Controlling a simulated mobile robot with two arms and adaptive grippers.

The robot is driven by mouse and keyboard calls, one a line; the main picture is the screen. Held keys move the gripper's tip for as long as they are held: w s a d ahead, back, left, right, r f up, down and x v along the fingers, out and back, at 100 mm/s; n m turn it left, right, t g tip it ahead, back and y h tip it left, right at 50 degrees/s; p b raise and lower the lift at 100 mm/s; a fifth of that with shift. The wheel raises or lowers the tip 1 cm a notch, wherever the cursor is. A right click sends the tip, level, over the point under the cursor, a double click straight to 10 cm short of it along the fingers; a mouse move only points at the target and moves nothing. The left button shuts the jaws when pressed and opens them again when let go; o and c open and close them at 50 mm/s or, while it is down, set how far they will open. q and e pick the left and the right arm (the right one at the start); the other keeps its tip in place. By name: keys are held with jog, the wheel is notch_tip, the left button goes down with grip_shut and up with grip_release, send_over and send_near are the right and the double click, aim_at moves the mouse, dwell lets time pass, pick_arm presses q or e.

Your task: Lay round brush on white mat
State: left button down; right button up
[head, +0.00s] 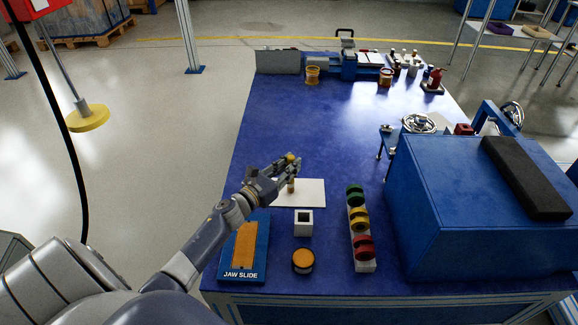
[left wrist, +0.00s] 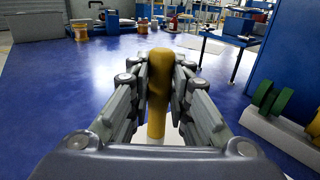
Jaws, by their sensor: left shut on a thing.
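My left gripper (head: 291,168) is over the white mat (head: 313,193) on the blue table. It is shut on the round brush (head: 291,185), which shows below and between the fingers. In the left wrist view the brush (left wrist: 158,85) stands upright between both fingers, with a brown-yellow body and a pale lower end. The white mat is partly hidden behind the gripper and brush. I cannot tell whether the brush touches the mat. My right gripper is not in view.
A white square holder (head: 303,229), an orange-topped round tin (head: 303,261) and a jaw slide board (head: 260,262) lie nearer. A rack of green, yellow and red discs (head: 350,265) stands right, beside a large blue box (head: 440,215).

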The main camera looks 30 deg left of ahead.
pick_arm(q)
jog(key=c, duration=1.5)
grip_release()
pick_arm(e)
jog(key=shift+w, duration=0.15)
pick_arm(q)
jog(key=s, duration=0.5)
jog(key=s+a, duration=0.1)
jog(key=s, duration=0.1)
jog(key=shift+s+r+p, duration=0.1)
jog(key=shift+s+p, duration=0.15)
jog(key=shift+p, duration=0.15)
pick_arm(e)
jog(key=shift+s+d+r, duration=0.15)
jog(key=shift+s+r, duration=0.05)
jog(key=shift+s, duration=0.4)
